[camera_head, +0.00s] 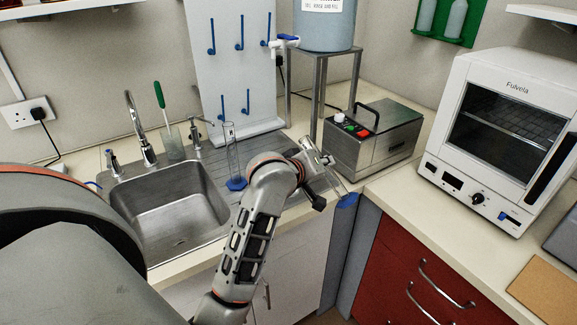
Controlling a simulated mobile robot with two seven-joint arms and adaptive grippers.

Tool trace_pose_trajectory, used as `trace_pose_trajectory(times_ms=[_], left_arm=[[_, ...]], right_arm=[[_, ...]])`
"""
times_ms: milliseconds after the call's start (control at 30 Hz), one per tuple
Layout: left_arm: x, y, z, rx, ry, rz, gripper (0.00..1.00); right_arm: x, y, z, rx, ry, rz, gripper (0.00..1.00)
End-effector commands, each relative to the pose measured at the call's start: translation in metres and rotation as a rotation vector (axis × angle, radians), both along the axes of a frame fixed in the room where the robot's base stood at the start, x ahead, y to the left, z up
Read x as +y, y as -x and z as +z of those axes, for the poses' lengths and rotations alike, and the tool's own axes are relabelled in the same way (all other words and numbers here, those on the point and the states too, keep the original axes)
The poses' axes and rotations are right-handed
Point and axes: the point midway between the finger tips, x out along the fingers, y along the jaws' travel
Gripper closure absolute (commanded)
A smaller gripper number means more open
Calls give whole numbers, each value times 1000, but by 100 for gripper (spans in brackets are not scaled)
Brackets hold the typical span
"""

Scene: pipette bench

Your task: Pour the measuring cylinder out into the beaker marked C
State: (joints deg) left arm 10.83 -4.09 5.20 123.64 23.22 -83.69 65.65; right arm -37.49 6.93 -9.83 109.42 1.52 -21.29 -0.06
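A clear measuring cylinder with a blue foot (347,201) is tilted at my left gripper (326,161), in front of the counter edge. The gripper appears closed around its glass; the fingers are small and partly hidden by the wrist. I cannot make out any liquid in it. A second clear cylinder with a blue foot (236,184) stands upright on the draining board, left of my wrist. No beaker marked C can be made out. My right gripper is not in view.
A steel sink (177,215) with taps lies left of my forearm. A glass with a green-handled brush (174,147) stands behind it. A pegboard (231,60), steel box (374,140), water container on a stand (326,30) and white oven (503,125) line the back.

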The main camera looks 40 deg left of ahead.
Motion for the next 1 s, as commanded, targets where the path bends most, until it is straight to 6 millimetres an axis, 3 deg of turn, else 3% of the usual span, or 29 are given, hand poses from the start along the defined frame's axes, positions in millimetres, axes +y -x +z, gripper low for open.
trace_pose_trajectory(times_ms=[200,600,1000], left_arm=[[-5,-1,11,28,-225,-2,100],[-11,-1,11,76,-576,-3,100],[-12,-2,7,93,-722,-3,100]], right_arm=[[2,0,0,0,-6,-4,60],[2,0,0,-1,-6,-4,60],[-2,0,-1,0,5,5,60]])
